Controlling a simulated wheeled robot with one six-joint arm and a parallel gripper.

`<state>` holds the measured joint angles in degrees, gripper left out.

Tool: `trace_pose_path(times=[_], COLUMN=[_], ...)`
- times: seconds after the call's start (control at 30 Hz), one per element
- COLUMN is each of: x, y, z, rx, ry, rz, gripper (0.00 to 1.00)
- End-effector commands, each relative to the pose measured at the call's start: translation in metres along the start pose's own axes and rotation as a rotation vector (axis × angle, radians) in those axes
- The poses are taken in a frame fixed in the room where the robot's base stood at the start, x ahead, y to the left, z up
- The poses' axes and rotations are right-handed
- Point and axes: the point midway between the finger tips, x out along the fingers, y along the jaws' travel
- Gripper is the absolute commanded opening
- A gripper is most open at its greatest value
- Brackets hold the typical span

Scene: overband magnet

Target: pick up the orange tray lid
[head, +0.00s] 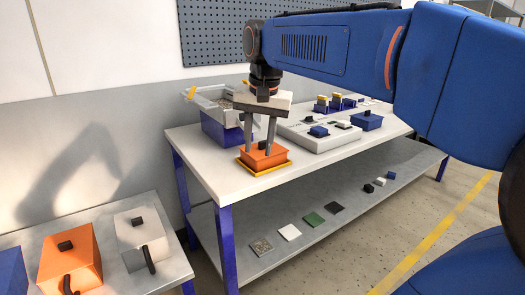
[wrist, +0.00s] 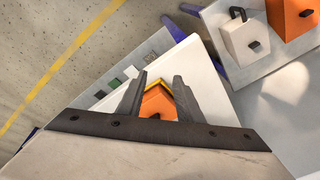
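The orange tray lid (head: 262,158) is a flat orange block with a small black knob on top. It sits on a yellow-edged base near the front corner of the white table. My gripper (head: 259,148) points down over it, with its two grey fingers apart. The fingertips are close to the lid's top, on either side of the knob; contact cannot be told. In the wrist view the orange lid (wrist: 158,101) shows between the open fingers (wrist: 158,82), with the black knob partly hidden near the palm.
The white table (head: 205,150) also bears a grey bin on a blue box (head: 220,132), a pale panel (head: 320,140) and blue blocks. A lower shelf (head: 265,225) holds small coloured tiles. A side table at left bears an orange box (head: 70,262) and a white box (head: 143,238).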

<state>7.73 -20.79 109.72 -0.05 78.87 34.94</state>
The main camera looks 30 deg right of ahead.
Motion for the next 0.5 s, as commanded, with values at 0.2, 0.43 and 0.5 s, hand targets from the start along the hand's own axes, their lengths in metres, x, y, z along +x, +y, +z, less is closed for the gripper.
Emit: trace_pose_path(times=[0.2,0.43,0.5], x=[-0.037,-0.064,-0.069], y=[-0.023,-0.037,-0.039], z=[-0.073,-0.142,-0.159], rx=[0.267,0.543,0.614], ry=[-0.049,-0.089,-0.099], rz=[0.055,0.119,0.137], gripper=[0.33,0.33,0.33])
